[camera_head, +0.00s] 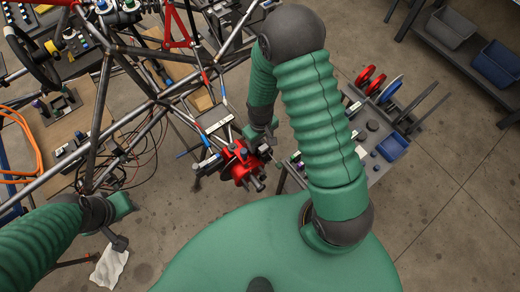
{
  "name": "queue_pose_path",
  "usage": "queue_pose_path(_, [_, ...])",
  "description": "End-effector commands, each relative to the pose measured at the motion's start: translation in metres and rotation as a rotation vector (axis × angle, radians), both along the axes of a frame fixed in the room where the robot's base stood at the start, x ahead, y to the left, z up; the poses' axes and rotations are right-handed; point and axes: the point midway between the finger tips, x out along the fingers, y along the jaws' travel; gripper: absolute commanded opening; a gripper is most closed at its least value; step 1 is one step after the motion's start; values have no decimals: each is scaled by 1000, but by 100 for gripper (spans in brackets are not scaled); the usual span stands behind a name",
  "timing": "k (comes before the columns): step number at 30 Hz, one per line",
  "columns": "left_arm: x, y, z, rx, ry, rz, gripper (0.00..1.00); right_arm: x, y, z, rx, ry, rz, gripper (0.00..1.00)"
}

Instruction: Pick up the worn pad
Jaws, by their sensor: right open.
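A red brake caliper (240,166) sits at the end of the chassis suspension, in the middle of the camera_head view. The worn pad cannot be told apart at this size; dark pieces show around the caliper. My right gripper (268,155) is open at the caliper's right side, close to it or touching; I cannot tell which. Nothing shows clearly between its fingers. My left gripper (119,243) is at the lower left, well away from the caliper, above the floor. Its fingers are too unclear to tell open from shut.
The tube chassis (105,100) fills the upper left, with bars and cables near the caliper.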

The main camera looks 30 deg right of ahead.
Motion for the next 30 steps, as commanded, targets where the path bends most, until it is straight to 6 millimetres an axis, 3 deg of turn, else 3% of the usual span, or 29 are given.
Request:
queue_pose_path(4, [0, 0, 4, 0, 0, 0, 36, 0, -1, -22, 2, 3, -1, 57])
queue_pose_path(11, [0, 0, 3, 0, 0, -1, 36, 2, 0, -26, 0, 1, -1, 57])
queue_pose_path(24, [0, 0, 3, 0, 0, 0, 36, 1, 0, -25, 0, 2, -1, 1])
queue_pose_path(30, [0, 0, 3, 0, 0, -1, 36, 0, 0, -25, 0, 3, -1, 0])
